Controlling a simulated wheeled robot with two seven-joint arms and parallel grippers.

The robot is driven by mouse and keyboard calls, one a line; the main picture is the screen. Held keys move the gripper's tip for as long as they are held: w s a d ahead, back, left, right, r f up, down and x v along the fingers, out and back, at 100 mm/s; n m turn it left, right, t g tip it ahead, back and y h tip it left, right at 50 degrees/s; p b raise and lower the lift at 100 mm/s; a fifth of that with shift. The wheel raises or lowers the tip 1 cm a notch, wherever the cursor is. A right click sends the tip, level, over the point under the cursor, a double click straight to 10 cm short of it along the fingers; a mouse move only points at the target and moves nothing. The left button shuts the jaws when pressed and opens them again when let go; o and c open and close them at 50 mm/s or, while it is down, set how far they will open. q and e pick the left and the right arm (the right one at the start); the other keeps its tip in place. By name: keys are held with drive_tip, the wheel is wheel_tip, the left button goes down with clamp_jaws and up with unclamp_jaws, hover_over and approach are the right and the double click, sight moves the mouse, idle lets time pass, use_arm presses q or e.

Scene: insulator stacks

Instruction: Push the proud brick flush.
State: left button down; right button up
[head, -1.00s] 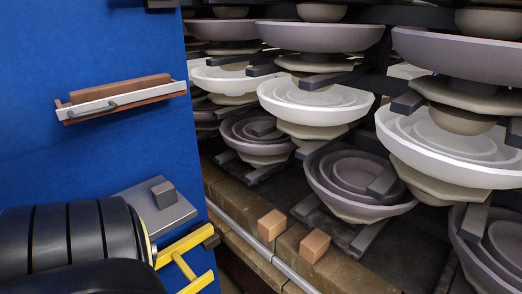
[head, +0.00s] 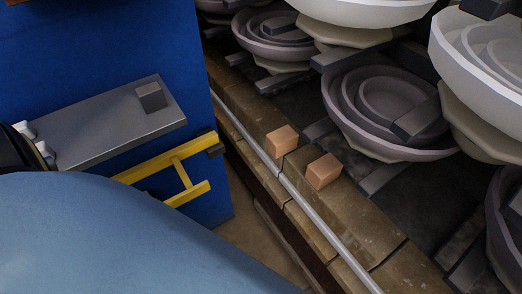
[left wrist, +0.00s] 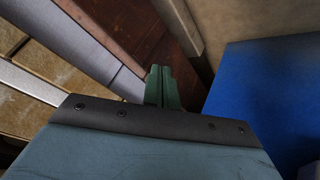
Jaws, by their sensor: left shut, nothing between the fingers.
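Tan-brown edge bricks (head: 362,222) run in a row along the deck's edge in the head view. I cannot tell for certain which of them stands proud. Two small orange blocks (head: 282,141) (head: 323,171) sit on top of this row. My left gripper (left wrist: 161,72) shows in the left wrist view as two green fingers pressed together, with nothing between them. Beyond them is a red-brown beam (left wrist: 135,35), with tan bricks (left wrist: 40,50) at the left. The fingers appear apart from the bricks. In the head view my pale blue arm hides the lower left, and neither gripper shows.
A grey rail (head: 325,231) runs along the brick row. Stacked insulators (head: 385,105) stand close behind it. A blue panel (head: 215,150) with a grey shelf (head: 110,128) and a yellow bracket (head: 165,160) stands at left. A narrow floor gap (head: 255,220) lies between panel and deck.

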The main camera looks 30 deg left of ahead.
use_arm(q)
drive_tip(key=w+r+n+t+y+b, duration=0.2)
drive_tip(key=w+r+n+t, duration=0.45)
drive_tip(key=w+r, duration=0.35)
drive_tip(key=n+t+y+b, duration=0.2)
drive_tip(key=n+y, duration=0.4)
drive_tip(key=n, duration=0.6)
approach(269, 148)
drive_tip(key=s, duration=0.7)
drive_tip(key=shift+m, duration=0.25)
drive_tip(key=x, duration=0.3)
drive_tip(key=d+x, duration=0.1)
drive_tip(key=x, duration=0.3)
drive_tip(key=d+b+x, duration=0.1)
drive_tip(key=x, duration=0.3)
drive_tip(key=shift+w+a+r, duration=0.1)
drive_tip(key=shift+w+r, duration=0.05)
drive_tip(key=shift+w, duration=0.9)
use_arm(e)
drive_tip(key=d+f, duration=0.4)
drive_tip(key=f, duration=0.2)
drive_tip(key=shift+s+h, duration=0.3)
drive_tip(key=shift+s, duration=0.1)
